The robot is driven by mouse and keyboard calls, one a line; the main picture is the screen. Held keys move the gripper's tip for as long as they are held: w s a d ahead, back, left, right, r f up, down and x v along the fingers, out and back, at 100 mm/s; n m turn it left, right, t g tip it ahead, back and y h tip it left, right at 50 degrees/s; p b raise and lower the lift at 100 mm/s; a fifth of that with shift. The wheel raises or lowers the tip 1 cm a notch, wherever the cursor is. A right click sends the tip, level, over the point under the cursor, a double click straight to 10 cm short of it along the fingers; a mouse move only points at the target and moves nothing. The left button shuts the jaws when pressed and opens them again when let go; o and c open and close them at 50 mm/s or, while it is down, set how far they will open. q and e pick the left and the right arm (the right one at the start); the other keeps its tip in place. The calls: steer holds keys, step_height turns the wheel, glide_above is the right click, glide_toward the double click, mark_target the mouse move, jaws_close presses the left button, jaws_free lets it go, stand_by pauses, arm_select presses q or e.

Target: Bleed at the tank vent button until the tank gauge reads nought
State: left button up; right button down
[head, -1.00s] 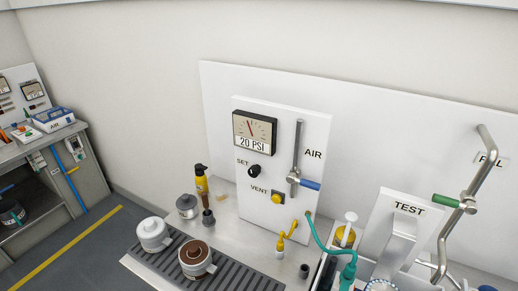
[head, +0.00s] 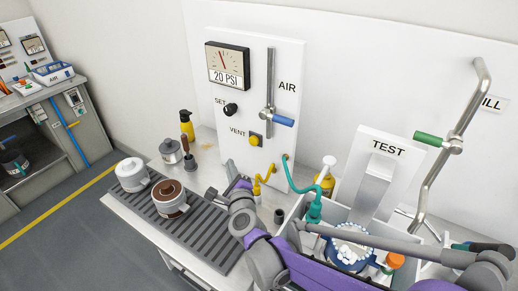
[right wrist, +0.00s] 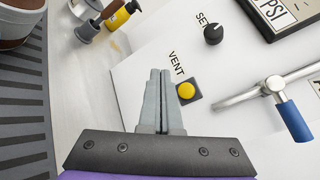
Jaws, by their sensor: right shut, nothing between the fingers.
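The yellow vent button (head: 253,140) sits in a dark square mount on the white panel, right of the word VENT. It also shows in the right wrist view (right wrist: 186,91). Above it is the square gauge (head: 228,65), labelled 20 PSI, with its red needle pointing up and slightly left, off the left end of the scale. My right gripper (right wrist: 159,75) is shut and empty. Its fingertips are near the button, to its left in the wrist view; I see no contact. In the head view the purple right arm reaches in from the lower right, below the panel. My left gripper is not in view.
A black SET knob (head: 230,110) and an AIR lever with blue handle (head: 283,121) are on the same panel. Pots stand on the ribbed mat (head: 200,225). The TEST block (head: 378,165) is at right.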

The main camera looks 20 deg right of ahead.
mark_target(254, 141)
steer(key=shift+w+d+f+m, duration=0.15)
steer(key=shift+w+f+m, duration=0.1)
steer(key=shift+m, duration=0.25)
steer(key=w+d+p, duration=0.4)
steer(key=w+d, duration=0.1)
steer(key=d, duration=0.2)
steer(key=shift+w+p, duration=0.15)
steer(key=shift+p, duration=0.2)
stand_by(1.9)
steer(key=shift+w+d+p, duration=0.3)
steer(key=shift+p, duration=0.2)
